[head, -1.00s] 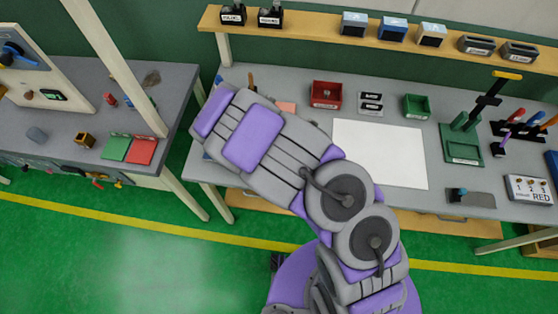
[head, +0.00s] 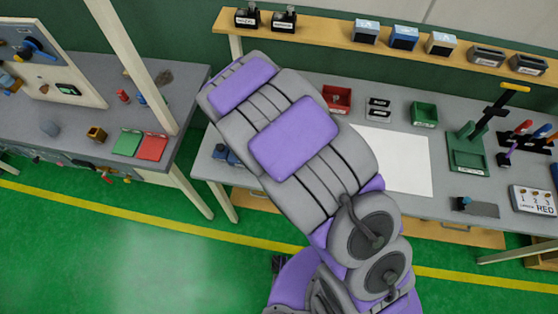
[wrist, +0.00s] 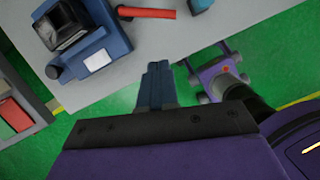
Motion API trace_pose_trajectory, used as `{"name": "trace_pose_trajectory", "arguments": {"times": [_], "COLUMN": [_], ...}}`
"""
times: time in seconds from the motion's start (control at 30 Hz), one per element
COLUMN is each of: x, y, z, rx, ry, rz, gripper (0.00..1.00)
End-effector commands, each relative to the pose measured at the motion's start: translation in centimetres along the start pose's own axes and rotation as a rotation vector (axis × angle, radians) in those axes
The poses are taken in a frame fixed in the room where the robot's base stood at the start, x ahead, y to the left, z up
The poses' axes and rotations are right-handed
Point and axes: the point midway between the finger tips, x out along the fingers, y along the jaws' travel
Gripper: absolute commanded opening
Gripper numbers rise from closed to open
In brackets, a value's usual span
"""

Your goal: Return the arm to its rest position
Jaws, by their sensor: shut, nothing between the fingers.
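My arm (head: 290,140) fills the middle of the head view, its grey and purple links folded up over the bench. My gripper is hidden behind it there. In the wrist view my gripper (wrist: 156,82) points away from the camera, its two dark blue fingers together with nothing between them. The fingers show against green floor just off the bench's edge, and touch nothing that I can see.
A grey bench (head: 400,198) with a white sheet (head: 408,165), red bin (head: 337,99) and green bin (head: 424,114) stands ahead. A blue device (wrist: 90,45) and a red bar (wrist: 146,12) lie near the bench edge. A side bench (head: 60,115) stands left. Green floor between is clear.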

Motion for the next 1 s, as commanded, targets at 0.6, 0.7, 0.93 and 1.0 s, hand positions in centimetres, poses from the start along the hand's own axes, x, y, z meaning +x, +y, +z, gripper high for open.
{"name": "trace_pose_trajectory", "arguments": {"times": [0.6,0.7,0.93,1.0], "x": [-0.5,-1.4,-5.0,-6.0], "y": [-1.1,-3.2,-11.3,-13.9], "z": [2.0,4.5,8.9,9.1], "rx": [0.113,0.298,0.868,1.041], "ry": [-0.036,-0.090,-0.205,-0.224], "rz": [-0.010,-0.038,-0.117,-0.144], "gripper": [0.00,0.00,0.00,0.00]}}
